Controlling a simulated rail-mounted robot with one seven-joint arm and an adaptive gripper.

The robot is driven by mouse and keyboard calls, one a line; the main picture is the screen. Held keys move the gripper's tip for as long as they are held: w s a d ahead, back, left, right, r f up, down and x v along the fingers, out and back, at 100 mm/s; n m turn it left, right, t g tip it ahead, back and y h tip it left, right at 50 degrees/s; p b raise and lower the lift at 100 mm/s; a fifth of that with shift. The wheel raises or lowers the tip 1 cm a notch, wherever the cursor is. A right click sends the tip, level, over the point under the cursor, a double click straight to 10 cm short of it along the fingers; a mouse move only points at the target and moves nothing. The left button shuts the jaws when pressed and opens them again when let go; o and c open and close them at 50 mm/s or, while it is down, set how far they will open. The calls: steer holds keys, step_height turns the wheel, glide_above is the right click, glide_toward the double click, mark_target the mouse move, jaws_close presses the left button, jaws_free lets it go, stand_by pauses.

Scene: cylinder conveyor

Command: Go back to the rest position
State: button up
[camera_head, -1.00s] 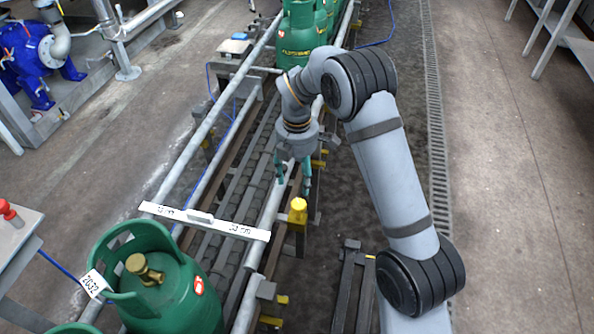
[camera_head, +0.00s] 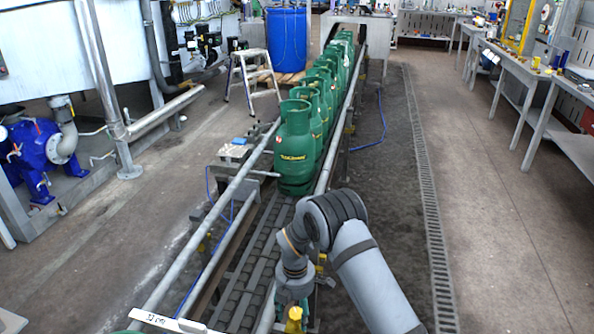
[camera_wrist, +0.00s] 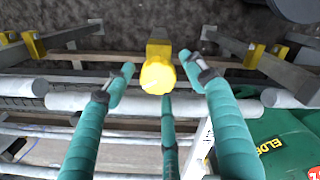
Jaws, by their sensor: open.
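My gripper (camera_head: 292,300) hangs over the right rail of the conveyor, near the bottom of the head view, partly cut off by the frame edge. In the wrist view its teal fingers (camera_wrist: 158,80) are spread apart with nothing held between them. A yellow knob (camera_wrist: 157,72) shows between the fingertips there; I cannot tell how far below them it lies. The same knob (camera_head: 294,315) shows just below my gripper in the head view.
Several green gas cylinders (camera_head: 296,150) stand in a row on the conveyor (camera_head: 240,280). Another cylinder (camera_wrist: 275,140) shows lower right in the wrist view. A white labelled bar (camera_head: 165,321) crosses the conveyor at the front. The floor right of the drain (camera_head: 430,200) is clear.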

steer(key=shift+r, duration=0.1)
step_height(320, 180, up, 11)
step_height(320, 180, down, 11)
steer(key=shift+s+f, duration=0.1)
steer(key=shift+w+f+m, duration=0.1)
steer(key=shift+w+m, duration=0.1)
steer(key=shift+m, duration=0.2)
steer(key=m+b, duration=0.1)
steer(key=m, duration=0.4)
steer(key=shift+b, duration=0.35)
steer(key=m+b, duration=0.1)
steer(key=m, duration=0.4)
steer(key=shift+w+m, duration=0.1)
steer(key=shift+m, duration=0.2)
steer(key=m+b, duration=0.1)
steer(key=m, duration=0.9)
steer(key=shift+d+m+b, duration=0.1)
steer(key=shift+m+b, duration=0.25)
steer(key=shift+m, duration=0.05)
